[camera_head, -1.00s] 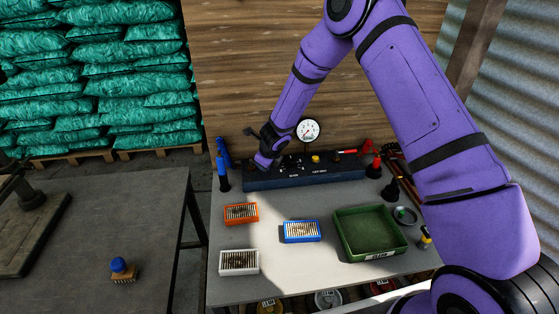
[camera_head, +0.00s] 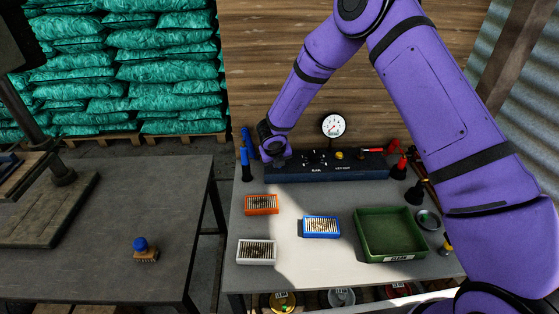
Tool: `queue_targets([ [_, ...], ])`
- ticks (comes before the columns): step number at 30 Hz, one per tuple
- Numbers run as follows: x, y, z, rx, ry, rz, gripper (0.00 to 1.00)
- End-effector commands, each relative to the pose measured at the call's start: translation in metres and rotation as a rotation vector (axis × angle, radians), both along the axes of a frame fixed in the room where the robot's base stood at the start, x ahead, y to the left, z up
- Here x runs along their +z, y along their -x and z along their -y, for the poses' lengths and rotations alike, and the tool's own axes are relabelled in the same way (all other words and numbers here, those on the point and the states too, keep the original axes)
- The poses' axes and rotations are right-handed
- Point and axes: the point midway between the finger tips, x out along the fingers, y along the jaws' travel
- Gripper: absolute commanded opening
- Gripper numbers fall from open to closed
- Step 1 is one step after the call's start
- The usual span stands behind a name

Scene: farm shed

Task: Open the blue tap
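Blue upright parts, apparently the blue tap (camera_head: 245,158), stand at the left end of a long dark panel (camera_head: 330,174) at the back of the grey workbench. My gripper (camera_head: 278,161) is dark and small in view, at the panel's left end, just right of the blue parts. A gap shows between it and the blue parts. My gripper points down and partly hides the panel's left end. Its fingers are too small and dark to show whether they are open or shut.
A white dial gauge (camera_head: 333,126) and a yellow knob (camera_head: 339,155) are on the panel. A red tap (camera_head: 402,163) stands at the right end. Orange (camera_head: 261,204), blue (camera_head: 321,227) and white (camera_head: 257,251) boxes and a green tray (camera_head: 390,234) occupy the bench front.

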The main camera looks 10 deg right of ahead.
Motion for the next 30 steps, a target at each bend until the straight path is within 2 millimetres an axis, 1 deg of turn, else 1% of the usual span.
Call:
queue_targets([
  [14, 0.0, -0.0003, -0.0011, -0.015, 0.0, 0.001, 0.0],
  [15, 0.0, -0.0003, -0.0011, -0.015, 0.0, 0.001, 0.18],
  [17, 0.0, -0.0003, -0.0012, -0.015, 0.0, 0.001, 0.31],
  [18, 0.0, -0.0003, -0.0011, -0.015, 0.0, 0.001, 0.41],
  [26, 0.0001, -0.0001, -0.0011, -0.015, 0.0, 0.001, 0.41],
  [30, 0.0059, 0.0023, -0.0018, -0.015, 0.0, 0.001, 0.41],
])
